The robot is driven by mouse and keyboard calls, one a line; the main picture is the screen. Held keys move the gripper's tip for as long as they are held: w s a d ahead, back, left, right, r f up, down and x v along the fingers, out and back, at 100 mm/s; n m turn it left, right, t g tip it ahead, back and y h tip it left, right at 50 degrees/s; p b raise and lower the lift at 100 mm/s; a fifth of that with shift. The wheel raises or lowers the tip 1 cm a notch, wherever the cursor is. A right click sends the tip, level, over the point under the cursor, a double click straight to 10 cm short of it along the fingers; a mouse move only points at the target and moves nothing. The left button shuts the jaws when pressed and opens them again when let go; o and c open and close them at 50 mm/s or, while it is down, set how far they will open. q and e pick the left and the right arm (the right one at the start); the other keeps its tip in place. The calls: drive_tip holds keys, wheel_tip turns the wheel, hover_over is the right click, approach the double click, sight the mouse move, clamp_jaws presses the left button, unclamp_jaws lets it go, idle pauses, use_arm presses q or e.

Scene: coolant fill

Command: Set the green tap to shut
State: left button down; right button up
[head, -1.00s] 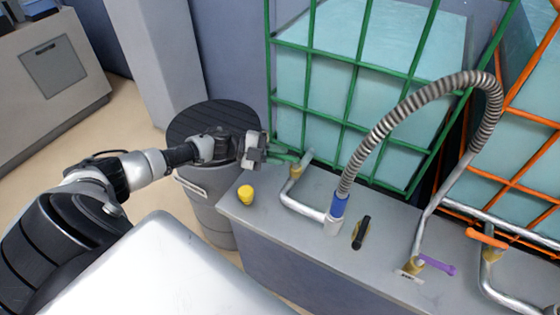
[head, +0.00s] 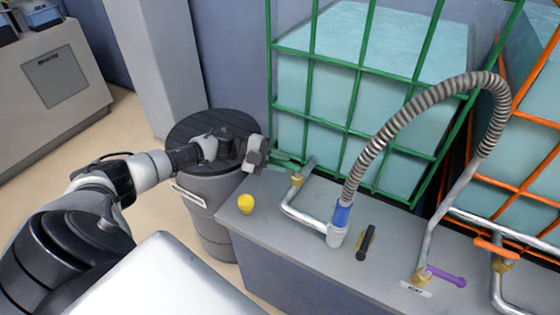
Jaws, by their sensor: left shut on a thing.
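The green tap (head: 288,166) is a green lever on a brass valve (head: 297,179) in the pipe in front of the green-caged tank. The lever points left from the valve, toward my left gripper. My left gripper (head: 266,160) is shut on the outer end of the green lever, and its fingertips are small and partly hidden. My right gripper is out of view.
A yellow knob (head: 245,203) stands on the grey bench (head: 300,240), left of the pipe. A hose with a blue collar (head: 342,215), a black lever (head: 366,243) and a purple lever (head: 447,276) are to the right. A dark-lidded bin (head: 205,190) stands left of the bench.

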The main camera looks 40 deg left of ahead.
use_arm(q)
drive_tip(key=c, duration=1)
unclamp_jaws()
drive_tip(key=shift+c, duration=0.2)
drive_tip(key=v, duration=1.1)
drive_tip(key=shift+b, duration=0.3)
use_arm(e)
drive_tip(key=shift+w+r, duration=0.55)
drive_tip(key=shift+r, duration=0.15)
use_arm(q)
drive_tip(key=shift+d, duration=0.1)
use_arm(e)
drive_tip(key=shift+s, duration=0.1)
